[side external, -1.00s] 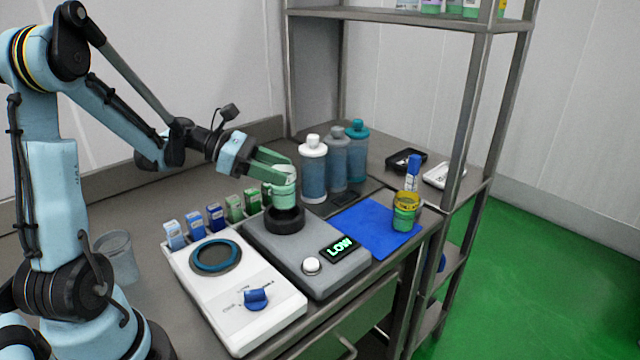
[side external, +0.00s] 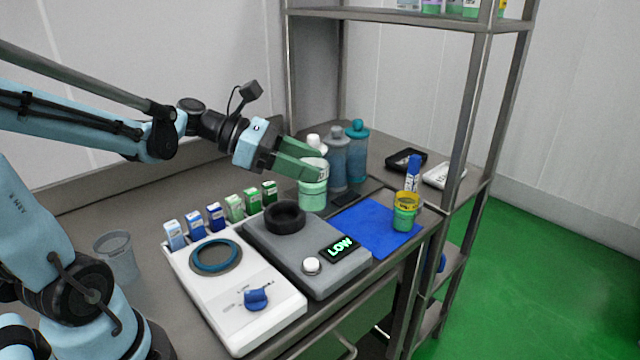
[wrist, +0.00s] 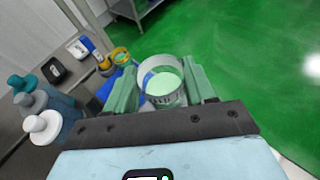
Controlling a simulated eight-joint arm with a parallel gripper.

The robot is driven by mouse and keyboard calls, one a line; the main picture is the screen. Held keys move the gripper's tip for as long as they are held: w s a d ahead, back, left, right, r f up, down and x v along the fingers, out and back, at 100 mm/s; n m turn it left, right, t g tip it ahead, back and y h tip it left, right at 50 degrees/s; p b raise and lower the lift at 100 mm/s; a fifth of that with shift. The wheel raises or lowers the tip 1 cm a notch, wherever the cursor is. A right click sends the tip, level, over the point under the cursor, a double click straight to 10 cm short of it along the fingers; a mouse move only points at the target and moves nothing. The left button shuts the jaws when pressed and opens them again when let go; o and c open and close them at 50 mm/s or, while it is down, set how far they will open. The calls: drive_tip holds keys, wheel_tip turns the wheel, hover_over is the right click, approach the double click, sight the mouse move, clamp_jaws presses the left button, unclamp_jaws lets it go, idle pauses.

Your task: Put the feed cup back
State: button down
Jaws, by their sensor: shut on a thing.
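The feed cup (side external: 313,192) is pale green with a clear upper wall. My gripper (side external: 312,165) is shut on it and holds it upright, to the right of and above the grey unit's empty black ring (side external: 285,218). In the wrist view the cup (wrist: 160,97) sits between both fingers, with pale green contents visible inside. The grey unit (side external: 338,270) has a display reading LOW and a white knob. A blue mat (side external: 366,226) lies to its right, with a green, yellow-rimmed cup (side external: 404,217) on its right side.
Several bottles, one a teal bottle (side external: 357,150), stand behind the held cup. A white unit (side external: 240,325) with a blue-rimmed ring and several small cartons is at left. A shelf post (side external: 468,120) rises at right. The mat's left part is clear.

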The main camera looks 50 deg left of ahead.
drive_tip(key=w+d+f, duration=0.3)
drive_tip(key=w+d, duration=0.2)
drive_tip(key=w, duration=0.5)
drive_tip(key=shift+w+a+f, duration=0.9)
drive_tip(key=shift+a+f, duration=0.85)
drive_tip(key=shift+f, duration=0.15)
drive_tip(key=shift+w+a+f, duration=0.85)
drive_tip(key=shift+a+f, duration=0.9)
drive_tip(key=shift+f, duration=0.2)
drive_tip(key=shift+w+a+f, duration=0.9)
drive_tip(key=shift+a+f, duration=0.85)
drive_tip(key=shift+f, duration=0.15)
drive_tip(key=shift+f, duration=0.15)
drive_tip(key=shift+c, duration=1.9)
unclamp_jaws()
